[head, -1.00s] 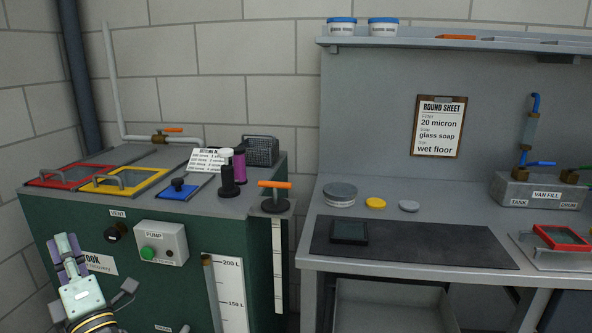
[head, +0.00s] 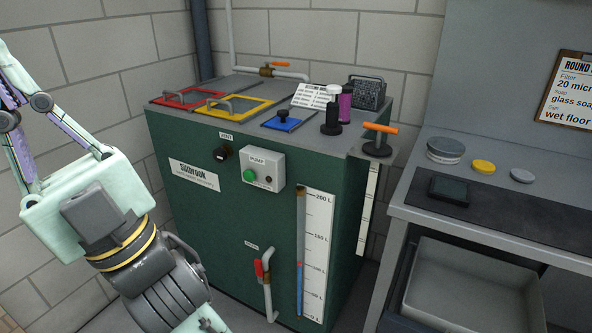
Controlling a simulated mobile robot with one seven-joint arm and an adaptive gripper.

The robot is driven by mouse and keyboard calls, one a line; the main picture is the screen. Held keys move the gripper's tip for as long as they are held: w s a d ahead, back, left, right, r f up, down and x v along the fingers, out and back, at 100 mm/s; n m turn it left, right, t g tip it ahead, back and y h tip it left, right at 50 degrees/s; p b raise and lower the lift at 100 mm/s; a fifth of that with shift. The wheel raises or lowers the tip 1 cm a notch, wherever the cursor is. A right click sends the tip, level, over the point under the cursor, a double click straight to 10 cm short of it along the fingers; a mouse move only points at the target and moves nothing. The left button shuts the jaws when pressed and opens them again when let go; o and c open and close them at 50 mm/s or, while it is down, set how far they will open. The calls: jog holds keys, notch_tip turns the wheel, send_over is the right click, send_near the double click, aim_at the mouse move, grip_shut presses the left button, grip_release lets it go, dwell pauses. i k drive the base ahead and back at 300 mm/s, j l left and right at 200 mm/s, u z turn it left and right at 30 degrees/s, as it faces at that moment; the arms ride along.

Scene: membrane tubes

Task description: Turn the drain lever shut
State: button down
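A small valve with a red lever (head: 259,269) sits low on the front of the green tank (head: 225,235), under a small label too small to read, which may be the drain label. The red lever stands roughly upright beside a grey pipe (head: 268,300) that bends down from the valve. My gripper (head: 12,115) is at the left edge, apart from the tank and well to the left of the lever. Its purple-padded fingers point up and are cut off by the frame edge, so their opening does not show.
A pump box (head: 262,170) with a green button and a black vent knob (head: 222,153) stick out above the valve. A level gauge (head: 317,255) is right of it. Orange-handled valves (head: 380,128) are on top. A bench with a grey bin (head: 470,285) stands right.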

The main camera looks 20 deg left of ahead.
aim_at(258, 264)
jog(key=l+u, duration=0.1)
jog(key=u, duration=0.25)
jog(key=l+u, duration=0.1)
jog(key=u, duration=0.2)
jog(key=i+l+u, duration=0.1)
jog(key=u, duration=0.25)
jog(key=l+u, duration=0.35)
jog(key=l, duration=0.2)
jog(key=k+l+u, duration=0.15)
jog(key=l+u, duration=0.15)
jog(key=l, duration=0.25)
jog(key=k+l, duration=0.1)
jog(key=l, duration=0.35)
jog(key=l+u, duration=0.1)
jog(key=l, duration=0.3)
jog(key=k+l, duration=0.15)
jog(key=l, duration=0.3)
jog(key=k+l+u, duration=0.1)
jog(key=l, duration=0.35)
